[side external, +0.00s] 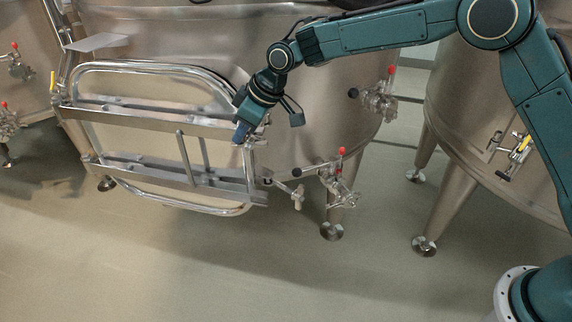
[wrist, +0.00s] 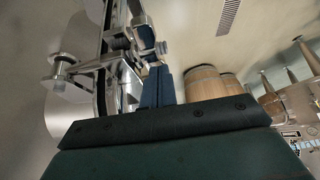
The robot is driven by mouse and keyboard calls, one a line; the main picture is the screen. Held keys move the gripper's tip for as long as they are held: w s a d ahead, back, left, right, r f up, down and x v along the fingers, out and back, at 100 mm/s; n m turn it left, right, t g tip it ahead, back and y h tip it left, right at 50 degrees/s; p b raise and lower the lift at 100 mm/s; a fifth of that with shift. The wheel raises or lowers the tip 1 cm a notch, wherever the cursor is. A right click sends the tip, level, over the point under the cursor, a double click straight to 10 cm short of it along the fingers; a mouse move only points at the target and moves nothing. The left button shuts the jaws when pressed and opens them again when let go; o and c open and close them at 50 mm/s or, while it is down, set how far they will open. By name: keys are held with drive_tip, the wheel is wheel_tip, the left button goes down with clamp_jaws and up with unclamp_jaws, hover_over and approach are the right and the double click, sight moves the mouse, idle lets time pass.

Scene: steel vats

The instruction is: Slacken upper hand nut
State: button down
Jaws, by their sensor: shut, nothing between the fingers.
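The steel vat's oval door (side external: 150,135) is at left in the side view, crossed by two horizontal bars. My gripper (side external: 240,137) points down at the right end of the upper bar (side external: 150,122). It covers that end, so I cannot make out the upper hand nut there. A pale hand nut (side external: 297,198) shows lower, right of the lower bar. In the wrist view my blue fingers (wrist: 158,85) are shut together and empty. Metal fittings (wrist: 147,42) lie just beyond the fingertips; one may be the upper hand nut, but I cannot tell if they touch.
Sampling valves with red knobs (side external: 342,175) and (side external: 380,100) stick out from the vat to the right. Another vat (side external: 490,130) stands at far right. Wooden barrels (wrist: 205,85) show in the wrist view. The floor (side external: 200,270) in front is clear.

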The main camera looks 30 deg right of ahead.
drive_tip(key=shift+w+a+f+g+h, duration=0.15)
drive_tip(key=shift+a+f+g+h, duration=0.05)
drive_tip(key=shift+g+h, duration=0.4)
idle(0.3)
drive_tip(key=shift+w+a+f, duration=0.3)
drive_tip(key=shift+w+f, duration=0.05)
drive_tip(key=shift+f, duration=0.05)
idle(0.6)
drive_tip(key=shift+r, duration=0.1)
idle(1.4)
wheel_tip(320, 180, up, 13)
drive_tip(key=shift+s+d, duration=0.3)
drive_tip(key=shift+d, duration=0.05)
idle(0.6)
drive_tip(key=shift+d, duration=0.1)
